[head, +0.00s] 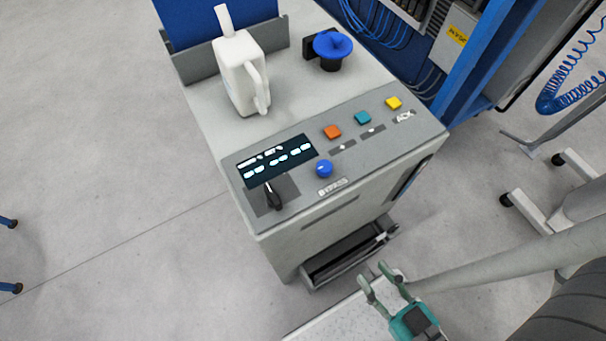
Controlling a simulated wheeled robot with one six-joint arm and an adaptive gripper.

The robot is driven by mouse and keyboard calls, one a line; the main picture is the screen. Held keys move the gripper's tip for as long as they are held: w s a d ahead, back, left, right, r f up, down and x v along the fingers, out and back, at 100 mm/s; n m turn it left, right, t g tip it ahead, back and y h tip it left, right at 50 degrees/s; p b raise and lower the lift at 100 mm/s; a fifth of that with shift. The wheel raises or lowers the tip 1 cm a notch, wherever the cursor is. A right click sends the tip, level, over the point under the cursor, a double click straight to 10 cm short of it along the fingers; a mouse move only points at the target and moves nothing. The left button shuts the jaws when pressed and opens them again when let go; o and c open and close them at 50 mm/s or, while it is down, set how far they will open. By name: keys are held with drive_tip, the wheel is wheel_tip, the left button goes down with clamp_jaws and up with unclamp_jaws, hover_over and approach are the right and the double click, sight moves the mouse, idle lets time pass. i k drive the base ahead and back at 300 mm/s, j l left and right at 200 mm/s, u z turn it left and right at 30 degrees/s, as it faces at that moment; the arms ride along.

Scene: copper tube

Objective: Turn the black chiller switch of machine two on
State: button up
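A black switch (273,198) with a lever-like handle sits on a dark plate at the front left of the machine's sloped grey control panel (400,135). It is below a dark display (277,162) with lit white digits. The lever points toward the panel's front edge. My gripper (382,279) is at the lower right, in front of the machine and apart from the panel. Its two fingers are spread and nothing is between them. Which machine number this is cannot be read.
The panel also has a blue knob (324,168), an orange button (332,132), a teal button (362,118) and a yellow button (393,103). A white jug (239,75) and a blue funnel-like part (332,46) stand behind. An open tray (350,253) juts out below. Floor is clear at left.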

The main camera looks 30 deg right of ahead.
sight(274, 199)
drive_tip(key=j, duration=0.7)
drive_tip(key=j+u, duration=0.2)
drive_tip(key=j, duration=0.55)
drive_tip(key=i+j+u, duration=0.1)
drive_tip(key=j+u, duration=0.15)
drive_tip(key=j, duration=0.5)
drive_tip(key=j+u, duration=0.7)
drive_tip(key=j+z, duration=0.15)
drive_tip(key=k+j+z, duration=0.1)
drive_tip(key=z, duration=1.2)
drive_tip(key=i+j+z, duration=0.15)
drive_tip(key=z, duration=0.2)
drive_tip(key=i, duration=0.15)
